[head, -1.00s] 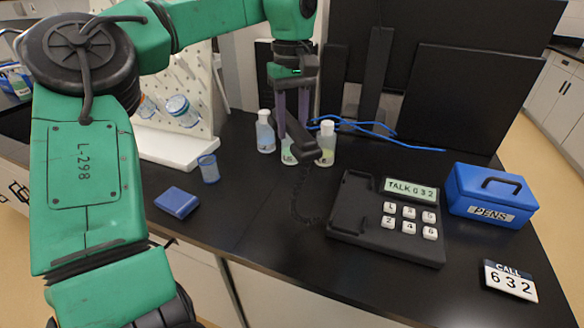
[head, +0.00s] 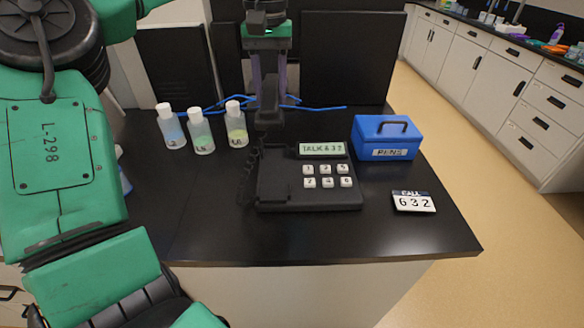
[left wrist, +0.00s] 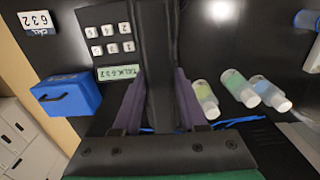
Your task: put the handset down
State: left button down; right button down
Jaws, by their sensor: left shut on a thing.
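My left gripper (head: 268,92) is shut on the black handset (head: 268,117), holding it in the air. In the head view they show over the back left part of the phone base (head: 310,199). The base is black with white number keys and a display reading TALK 632. Its bare left part (head: 277,182) shows below the handset, with nothing lying on it. A dark coiled cord (head: 247,172) hangs left of the base. In the left wrist view the handset (left wrist: 158,65) is a dark bar between the purple fingers, hiding part of the base. My right gripper is not in view.
Several small bottles (head: 201,133) stand left of the base. A blue PENS box (head: 386,140) stands to its right, with a CALL 632 card (head: 413,202) in front. Blue cables (head: 310,107) and dark panels (head: 360,65) are behind. The bench front is clear.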

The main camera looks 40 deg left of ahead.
aim_at(274, 173)
pick_arm(q)
notch_tip(274, 173, down, 18)
jog(key=shift+a+f+p, duration=0.15)
jog(key=shift+p, duration=0.25)
jog(key=shift+f, duration=0.15)
jog(key=shift+c, duration=2.2)
grip_release()
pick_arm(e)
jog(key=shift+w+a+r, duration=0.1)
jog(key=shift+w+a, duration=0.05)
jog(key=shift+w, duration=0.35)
pick_arm(q)
jog(key=shift+r, duration=0.65)
notch_tip(274, 173, up, 11)
jog(key=b, duration=0.1)
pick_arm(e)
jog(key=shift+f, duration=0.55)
